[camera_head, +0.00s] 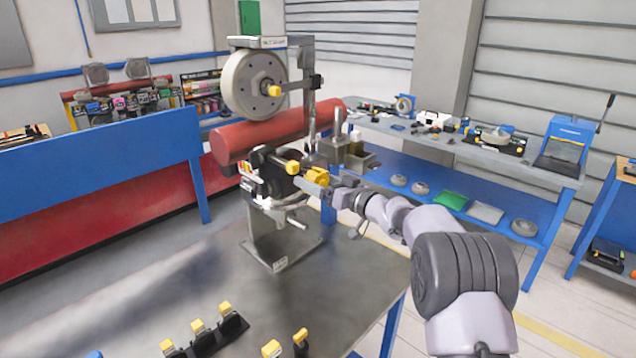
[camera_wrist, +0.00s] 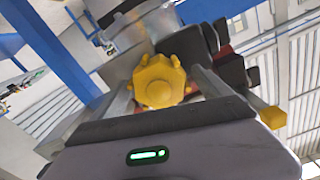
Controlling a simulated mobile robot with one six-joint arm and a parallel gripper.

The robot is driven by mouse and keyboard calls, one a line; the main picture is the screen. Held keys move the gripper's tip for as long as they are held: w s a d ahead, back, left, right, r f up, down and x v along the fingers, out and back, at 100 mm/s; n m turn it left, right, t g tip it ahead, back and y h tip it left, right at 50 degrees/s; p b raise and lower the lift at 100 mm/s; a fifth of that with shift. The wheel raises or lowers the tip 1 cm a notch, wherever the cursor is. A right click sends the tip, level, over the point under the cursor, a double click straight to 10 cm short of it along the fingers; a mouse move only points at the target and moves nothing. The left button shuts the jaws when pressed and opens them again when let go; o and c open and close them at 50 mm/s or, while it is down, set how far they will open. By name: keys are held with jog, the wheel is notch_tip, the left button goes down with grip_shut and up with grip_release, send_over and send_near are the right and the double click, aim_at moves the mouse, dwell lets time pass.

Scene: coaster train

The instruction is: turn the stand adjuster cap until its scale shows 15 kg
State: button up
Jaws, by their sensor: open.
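The yellow lobed cap (camera_head: 318,176) is on the stand (camera_head: 268,238) at the middle of the bench. It shows large in the wrist view (camera_wrist: 159,80), end-on, with a round boss at its centre. My gripper (camera_head: 314,186) is at the cap from the right in the head view. In the wrist view its two open fingers (camera_wrist: 162,92) stand on either side of the cap. I cannot tell whether either finger touches it. No scale or kg reading is legible in either view.
A grey wheel (camera_head: 250,85) with a yellow hub knob is above the stand, with a red cylinder (camera_head: 262,136) behind. Another yellow knob (camera_head: 292,167) is just left of the cap. Yellow-topped pieces (camera_head: 198,327) stand at the front. The bench's middle left is clear.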

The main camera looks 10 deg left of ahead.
jog(key=c, duration=1.4)
jog(key=shift+o, duration=0.2)
jog(key=n+b, duration=0.1)
jog(key=n, duration=0.5)
jog(key=shift+f, duration=0.1)
jog(key=n+b, duration=0.3)
jog(key=n, duration=0.3)
jog(key=shift+s+f, duration=0.1)
jog(key=shift+s, duration=0.05)
jog(key=n+b, duration=0.3)
jog(key=n, duration=0.3)
jog(key=shift+f+n+b, duration=0.1)
jog(key=shift+n+b, duration=0.2)
jog(key=shift+b, duration=0.1)
jog(key=shift+n+b, duration=1.35)
jog(key=shift+n, duration=1.25)
